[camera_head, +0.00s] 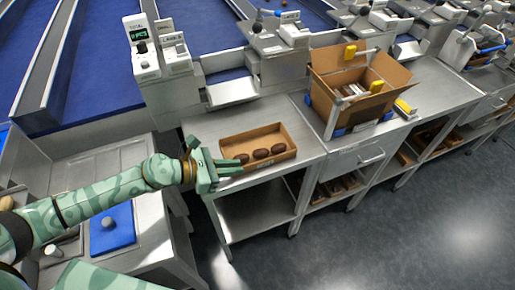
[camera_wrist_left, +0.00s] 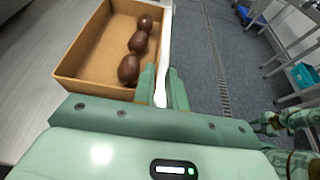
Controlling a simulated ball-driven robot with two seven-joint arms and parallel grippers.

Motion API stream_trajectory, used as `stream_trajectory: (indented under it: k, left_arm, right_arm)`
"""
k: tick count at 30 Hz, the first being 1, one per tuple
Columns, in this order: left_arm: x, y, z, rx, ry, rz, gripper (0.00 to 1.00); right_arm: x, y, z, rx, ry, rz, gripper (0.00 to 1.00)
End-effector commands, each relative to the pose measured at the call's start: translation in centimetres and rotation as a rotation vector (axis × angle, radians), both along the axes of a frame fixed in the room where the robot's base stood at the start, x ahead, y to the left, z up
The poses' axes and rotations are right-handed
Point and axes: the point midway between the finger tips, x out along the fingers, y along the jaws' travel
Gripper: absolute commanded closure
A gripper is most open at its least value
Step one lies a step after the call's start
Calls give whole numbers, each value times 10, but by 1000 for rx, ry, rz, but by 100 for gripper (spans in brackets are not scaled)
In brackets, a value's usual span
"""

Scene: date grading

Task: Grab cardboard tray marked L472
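A shallow open cardboard tray (camera_head: 285,132) holding a row of three dark brown dates stands on the steel bench. Its brown floor and walls also show in the wrist view (camera_wrist_left: 95,40). A small label is on its front wall, too small to read. My left gripper (camera_head: 236,168) is at the tray's front left corner.
A larger open cardboard box (camera_head: 345,85) with yellow-handled items stands farther right on the bench. Grading machines with blue belts line the back. A blue mat (camera_head: 112,230) lies on the left bench. The floor in front (camera_head: 370,240) is clear.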

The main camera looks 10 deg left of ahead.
Motion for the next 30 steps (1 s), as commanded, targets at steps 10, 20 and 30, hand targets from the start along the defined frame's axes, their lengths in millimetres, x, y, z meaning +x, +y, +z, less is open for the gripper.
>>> stream_trajectory:
  k: [10,20,30]
  left_arm:
    - [28,-35,-18,-2,0,2,86]
    - [30,-39,-20,-1,0,1,98]
    - [30,-38,-19,-1,0,1,100]
  right_arm:
    - [2,1,-2,1,-4,0,64]
    - [0,1,-2,2,0,0,64]
    - [-1,2,-2,3,1,-1,64]
